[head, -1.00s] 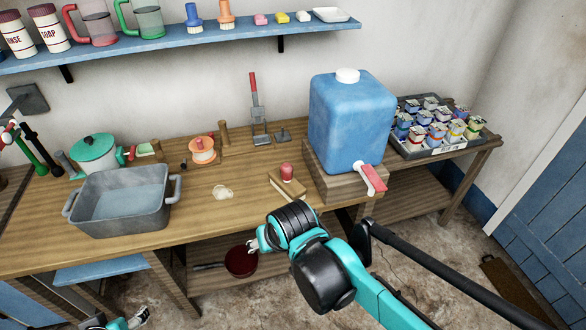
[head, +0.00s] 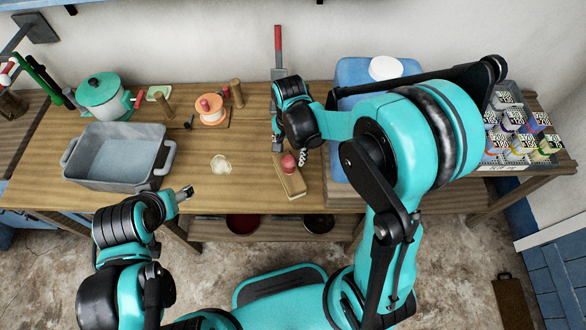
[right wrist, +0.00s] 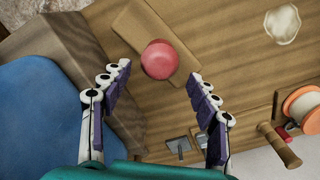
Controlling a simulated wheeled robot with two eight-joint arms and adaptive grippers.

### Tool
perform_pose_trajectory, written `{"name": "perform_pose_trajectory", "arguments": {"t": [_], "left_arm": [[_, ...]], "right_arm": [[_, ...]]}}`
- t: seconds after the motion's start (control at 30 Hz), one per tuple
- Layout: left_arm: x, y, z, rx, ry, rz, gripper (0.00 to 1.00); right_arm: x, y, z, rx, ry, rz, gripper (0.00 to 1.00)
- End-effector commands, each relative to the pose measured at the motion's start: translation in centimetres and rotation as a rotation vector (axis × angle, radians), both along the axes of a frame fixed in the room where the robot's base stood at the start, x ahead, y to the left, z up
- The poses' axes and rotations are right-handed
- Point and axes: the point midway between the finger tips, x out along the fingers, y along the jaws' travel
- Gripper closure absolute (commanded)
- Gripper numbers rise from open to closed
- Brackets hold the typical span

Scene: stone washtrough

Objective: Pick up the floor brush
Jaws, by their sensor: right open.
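The floor brush looks like a flat wooden block (head: 291,183) with a round red knob (head: 288,163) on top. It lies on the wooden bench near its front edge, left of the blue water container. In the right wrist view the red knob (right wrist: 159,60) and the block (right wrist: 143,27) show just beyond my fingertips. My right gripper (head: 290,151) is open over the brush; its two fingers (right wrist: 160,74) stand on either side of the knob in the picture, with no visible contact. My left gripper (head: 186,193) is in front of the bench, far from the brush; its jaw opening is unclear.
The blue container (head: 350,72), partly hidden by my right arm, stands on a wooden block close to the brush. A red-handled upright tool (head: 278,45) is behind. A whitish blob (head: 221,164) and a grey basin (head: 118,150) lie left. Bench (head: 245,192) is clear beside the brush.

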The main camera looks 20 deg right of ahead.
Motion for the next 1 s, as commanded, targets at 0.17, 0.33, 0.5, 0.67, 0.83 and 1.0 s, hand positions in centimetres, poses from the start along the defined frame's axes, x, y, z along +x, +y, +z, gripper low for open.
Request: {"name": "perform_pose_trajectory", "arguments": {"t": [0.17, 0.33, 0.5, 0.67, 0.83, 1.0], "left_arm": [[0.0, 0.0, -1.2, 0.0, 0.0, 0.0, 0.39], [0.0, 0.0, -2.2, 0.0, 0.0, 0.0, 0.39], [0.0, 0.0, -2.3, 0.0, 0.0, 0.0, 0.39], [0.0, 0.0, -2.3, 0.0, 0.0, 0.0, 0.39], [0.0, 0.0, -2.3, 0.0, 0.0, 0.0, 0.39], [0.0, 0.0, -2.3, 0.0, 0.0, 0.0, 0.39]], "right_arm": [[-0.5, 0.3, -2.6, 0.0, -0.001, 0.002, 0.39], [-0.7, 0.5, -5.1, 0.0, -0.002, 0.002, 0.39], [-0.7, 0.5, -5.7, 0.0, -0.003, 0.002, 0.39], [-0.8, 0.5, -5.7, 0.0, -0.003, 0.002, 0.39], [-0.8, 0.5, -5.6, 0.0, -0.003, 0.002, 0.81], [-0.8, 0.5, -5.7, 0.0, -0.003, 0.002, 1.0]]}}
